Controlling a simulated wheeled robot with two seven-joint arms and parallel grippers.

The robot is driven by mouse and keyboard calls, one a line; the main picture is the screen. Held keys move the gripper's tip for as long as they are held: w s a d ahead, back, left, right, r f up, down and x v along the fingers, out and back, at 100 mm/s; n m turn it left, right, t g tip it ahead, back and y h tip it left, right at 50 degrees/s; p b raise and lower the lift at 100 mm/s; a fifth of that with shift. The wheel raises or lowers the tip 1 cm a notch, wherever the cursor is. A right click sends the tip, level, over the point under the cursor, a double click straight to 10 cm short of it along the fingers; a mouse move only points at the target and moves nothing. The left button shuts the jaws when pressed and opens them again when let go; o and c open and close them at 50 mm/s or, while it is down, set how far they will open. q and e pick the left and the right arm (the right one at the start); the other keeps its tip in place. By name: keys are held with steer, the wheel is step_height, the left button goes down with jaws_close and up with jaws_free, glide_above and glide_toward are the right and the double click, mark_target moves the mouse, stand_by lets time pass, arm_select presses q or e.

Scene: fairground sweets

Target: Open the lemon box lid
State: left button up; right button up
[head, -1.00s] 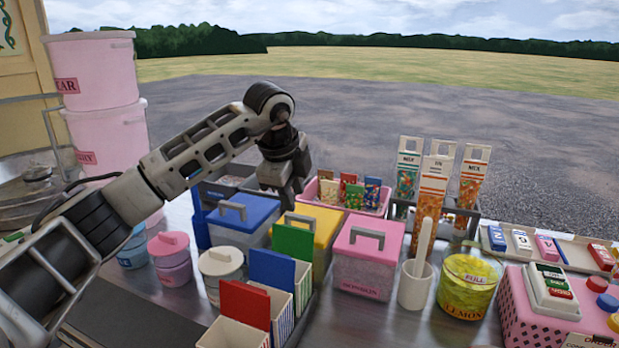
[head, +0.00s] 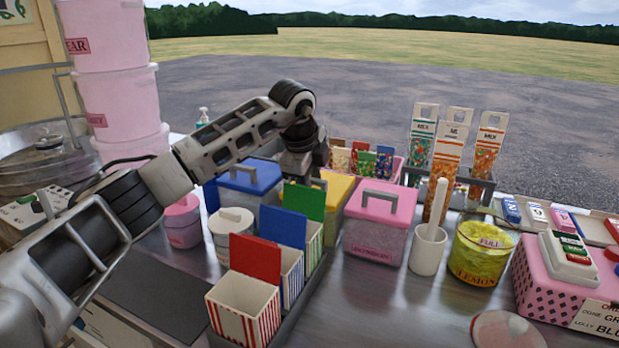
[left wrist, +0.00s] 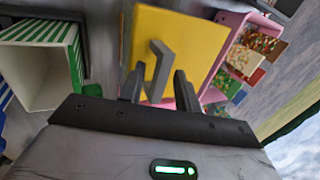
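A box with a yellow lid (head: 340,190) stands in the row of lidded boxes, partly hidden behind the green carton and my gripper; I read no label on it. Its lid also shows in the left wrist view (left wrist: 195,45), flat on the box, with a grey handle (left wrist: 157,70). My left gripper (head: 299,178) is low over this lid. In the left wrist view its fingers (left wrist: 159,88) are apart, one on each side of the handle's near end; I cannot tell whether they touch it. My right gripper is not in view.
A blue-lidded box (head: 250,176) and a pink-lidded box (head: 380,205) flank it. Striped cartons with green (head: 305,200), blue (head: 283,227) and red (head: 255,257) flaps stand in front. A yellow tub (head: 480,255) marked LEMON is to the right.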

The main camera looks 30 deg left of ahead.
arm_select(q)
steer(key=shift+f, duration=0.3)
